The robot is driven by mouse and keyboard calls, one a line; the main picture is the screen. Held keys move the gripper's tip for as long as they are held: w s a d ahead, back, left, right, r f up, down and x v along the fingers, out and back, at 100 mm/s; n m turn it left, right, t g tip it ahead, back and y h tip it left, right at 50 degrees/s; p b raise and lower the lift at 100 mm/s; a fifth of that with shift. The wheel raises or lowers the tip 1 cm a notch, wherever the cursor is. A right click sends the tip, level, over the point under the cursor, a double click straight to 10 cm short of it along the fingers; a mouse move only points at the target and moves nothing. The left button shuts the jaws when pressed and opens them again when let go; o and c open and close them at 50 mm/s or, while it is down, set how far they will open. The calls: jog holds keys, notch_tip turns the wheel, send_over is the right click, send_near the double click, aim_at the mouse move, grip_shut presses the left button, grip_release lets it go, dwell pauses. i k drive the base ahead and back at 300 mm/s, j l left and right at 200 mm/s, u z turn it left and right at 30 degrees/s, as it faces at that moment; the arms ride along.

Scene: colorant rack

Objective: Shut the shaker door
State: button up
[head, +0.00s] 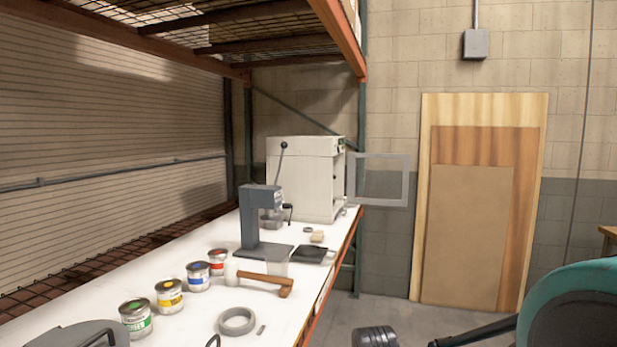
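The shaker (300,178) is a white box-shaped machine at the far end of the bench. Its door (405,182) is a grey rectangular frame with a see-through middle. The door stands wide open, swung out to the right past the bench edge, in front of the block wall. It joins the shaker near the machine's right front edge. The inside of the shaker is hidden from this angle. My gripper is not in view, so I cannot see its state or its distance from the door.
The white bench (185,262) holds several paint cans, a mallet (265,281), a tape roll (237,321) and a dark grey stand (252,225). An orange shelf beam (342,40) hangs overhead. Boards (470,230) lean on the wall. Floor right of the bench looks partly free.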

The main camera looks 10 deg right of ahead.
aim_at(351, 199)
jog(key=i+l+u, duration=0.2)
jog(key=i+l, duration=1.1)
jog(key=i, duration=0.05)
